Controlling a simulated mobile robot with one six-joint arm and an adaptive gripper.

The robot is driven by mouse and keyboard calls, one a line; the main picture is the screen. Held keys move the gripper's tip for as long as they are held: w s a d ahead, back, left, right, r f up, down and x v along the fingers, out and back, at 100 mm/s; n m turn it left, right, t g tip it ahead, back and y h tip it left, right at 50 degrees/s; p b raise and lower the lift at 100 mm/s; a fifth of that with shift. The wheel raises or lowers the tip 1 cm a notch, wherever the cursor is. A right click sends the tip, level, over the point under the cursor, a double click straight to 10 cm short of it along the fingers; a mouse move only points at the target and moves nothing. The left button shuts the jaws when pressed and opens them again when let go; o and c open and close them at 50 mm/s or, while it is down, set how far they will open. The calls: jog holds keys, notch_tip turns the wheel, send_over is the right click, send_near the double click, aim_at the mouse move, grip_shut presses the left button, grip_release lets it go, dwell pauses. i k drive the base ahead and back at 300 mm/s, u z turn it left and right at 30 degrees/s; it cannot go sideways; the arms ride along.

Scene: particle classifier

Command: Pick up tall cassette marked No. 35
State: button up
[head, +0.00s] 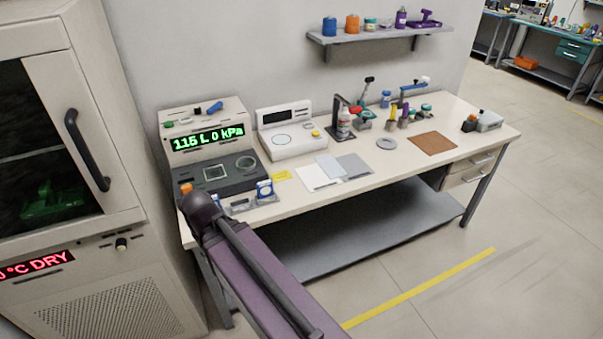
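I cannot make out a "No. 35" marking in the head view. My gripper does not show.
The workbench (455,128) carries a display machine (205,130) at left, a white balance (290,130), grey and white sheets, tools and a brown mat (433,143). A tall cabinet (112,180) stands close at left. Floor at right is clear. A shelf (380,34) hangs above.

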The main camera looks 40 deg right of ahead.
aim_at(265, 188)
jog(key=z, duration=0.9)
jog(key=k, duration=0.95)
jog(key=u, duration=0.05)
jog(key=i, duration=0.75)
jog(key=z, duration=0.05)
